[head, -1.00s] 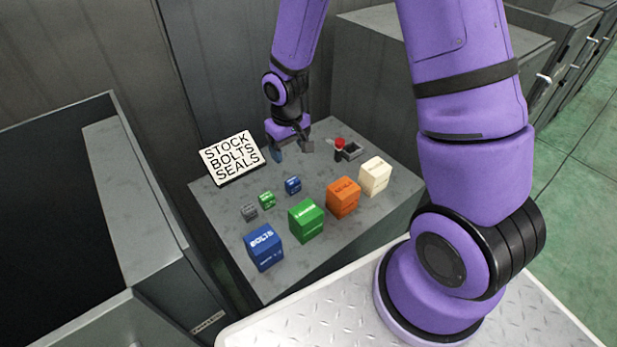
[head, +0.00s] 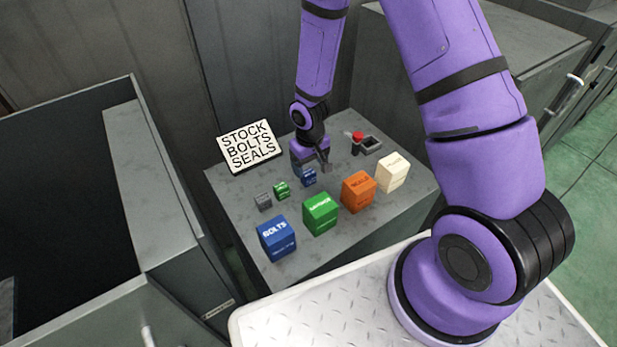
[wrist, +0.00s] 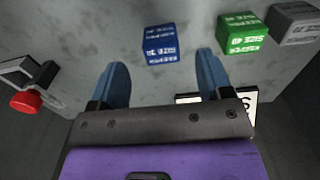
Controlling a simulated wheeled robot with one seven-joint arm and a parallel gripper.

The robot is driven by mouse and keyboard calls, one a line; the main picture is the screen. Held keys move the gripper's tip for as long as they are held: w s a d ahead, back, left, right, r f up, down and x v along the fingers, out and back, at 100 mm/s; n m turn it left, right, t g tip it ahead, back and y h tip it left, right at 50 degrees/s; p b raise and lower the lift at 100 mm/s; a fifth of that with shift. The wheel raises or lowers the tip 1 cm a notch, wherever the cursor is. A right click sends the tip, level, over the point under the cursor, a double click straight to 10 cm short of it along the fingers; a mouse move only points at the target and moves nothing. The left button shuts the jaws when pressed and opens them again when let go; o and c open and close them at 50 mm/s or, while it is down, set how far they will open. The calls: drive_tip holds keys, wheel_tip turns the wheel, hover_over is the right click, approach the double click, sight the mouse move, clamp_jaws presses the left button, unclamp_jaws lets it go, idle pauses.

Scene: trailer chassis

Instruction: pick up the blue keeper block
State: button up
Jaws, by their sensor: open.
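The small blue keeper block (head: 309,178) stands on the grey cabinet top, just in front of my gripper (head: 312,168) in the head view. In the wrist view the blue keeper block (wrist: 160,44) shows its "KEEPER" lettering and lies beyond the fingertips, roughly in line with the gap between them. My gripper (wrist: 162,72) is open and empty, with its two blue fingers apart. The block appears untouched by either finger.
A small green block (head: 282,191) and a small grey block (head: 263,202) stand to the left. Larger blue (head: 277,238), green (head: 320,214), orange (head: 358,191) and white (head: 392,172) boxes line the front. A sign (head: 248,146) and a red-knobbed fixture (head: 366,143) stand behind.

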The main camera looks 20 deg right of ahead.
sight(308, 173)
drive_tip(key=shift+w+a+f, duration=0.1)
drive_tip(key=shift+w+f, duration=0.05)
drive_tip(key=shift+f, duration=0.8)
drive_tip(key=shift+w+f, duration=0.1)
drive_tip(key=shift+f, duration=0.85)
drive_tip(key=c, duration=1.1)
drive_tip(key=shift+o, duration=0.2)
drive_tip(key=shift+r, duration=0.1)
